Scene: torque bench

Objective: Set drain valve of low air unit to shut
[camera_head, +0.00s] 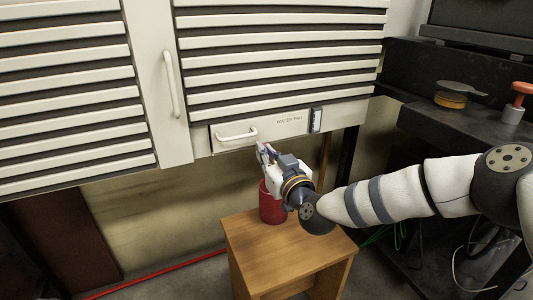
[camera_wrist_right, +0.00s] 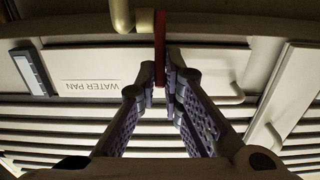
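The low air unit is a cream louvred cabinet (camera_head: 280,60) with a drawer marked WATER PAN (camera_head: 290,120) at its bottom. In the right wrist view, which shows the drawer label (camera_wrist_right: 90,86) upside down, a narrow red valve handle (camera_wrist_right: 160,45) stands beside a cream drain pipe (camera_wrist_right: 122,14). My right gripper (camera_head: 265,150) is just below the drawer. In the wrist view its fingertips (camera_wrist_right: 160,76) close in on both sides of the red handle and appear to touch it. In the head view the valve is hidden or too small to make out. My left gripper is out of view.
A red bucket (camera_head: 270,207) stands on a wooden stool (camera_head: 245,240) under my right gripper. A dark bench (camera_head: 470,125) at right holds a round tin (camera_head: 450,98) and a red-handled tool (camera_head: 518,100). A red hose (camera_head: 160,275) lies on the floor.

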